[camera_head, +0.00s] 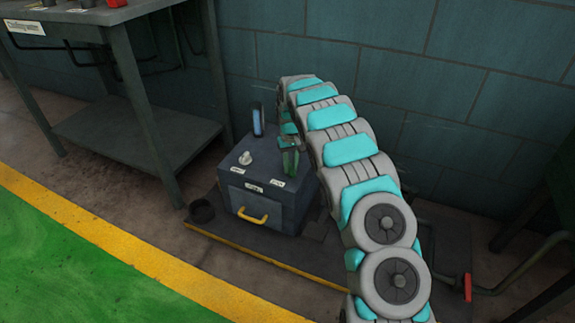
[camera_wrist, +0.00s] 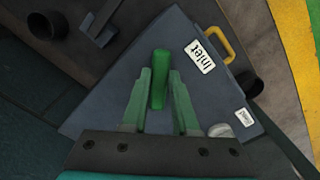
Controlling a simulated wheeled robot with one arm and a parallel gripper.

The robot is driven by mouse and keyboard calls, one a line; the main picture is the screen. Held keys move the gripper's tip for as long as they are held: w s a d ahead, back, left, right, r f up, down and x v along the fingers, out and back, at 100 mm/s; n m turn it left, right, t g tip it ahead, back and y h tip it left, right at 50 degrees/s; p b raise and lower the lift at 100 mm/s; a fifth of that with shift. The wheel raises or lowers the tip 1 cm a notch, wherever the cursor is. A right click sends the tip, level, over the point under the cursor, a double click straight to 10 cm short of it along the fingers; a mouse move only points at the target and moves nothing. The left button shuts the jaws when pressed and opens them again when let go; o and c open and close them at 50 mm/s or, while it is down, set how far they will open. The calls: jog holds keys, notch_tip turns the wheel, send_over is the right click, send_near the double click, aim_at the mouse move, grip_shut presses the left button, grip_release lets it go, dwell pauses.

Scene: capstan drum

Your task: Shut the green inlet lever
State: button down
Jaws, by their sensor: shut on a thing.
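The green inlet lever (camera_wrist: 159,78) stands up from the top of a dark grey box, next to a white label reading "Inlet" (camera_wrist: 200,56). In the wrist view my gripper (camera_wrist: 160,82) has its two green fingers on either side of the lever, shut on it. In the head view my gripper (camera_head: 290,143) reaches down to the right side of the box (camera_head: 262,172). There the green lever (camera_head: 290,162) is partly covered by the fingers and hard to tell from them.
A blue-faced upright part (camera_head: 258,120) stands at the box's back, and a pale knob (camera_head: 245,158) on its top. A yellow handle (camera_head: 252,215) is on its front. A dark cup (camera_head: 201,211) stands to the left. A metal table (camera_head: 140,120) is at left, a block wall behind.

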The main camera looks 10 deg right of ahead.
jog(key=n, duration=0.1)
jog(key=d+n, duration=0.1)
jog(key=n, duration=0.1)
jog(key=n+p, duration=0.1)
jog(key=shift+w+d+n, duration=0.25)
jog(key=shift+w+n, duration=0.05)
jog(key=shift+w+d+n+p, duration=0.15)
jog(key=shift+w+d+n, duration=0.1)
jog(key=shift+n, duration=0.6)
jog(key=shift+w+d+n+p, duration=0.1)
jog(key=shift+d+n, duration=0.1)
jog(key=shift+n, duration=0.6)
jog(key=shift+w+d+n+p, duration=0.15)
jog(key=shift+w+d+n, duration=0.1)
jog(key=shift+n, duration=0.6)
jog(key=c, duration=0.7)
grip_release()
notch_tip(320, 180, up, 8)
jog(key=shift+f, duration=0.1)
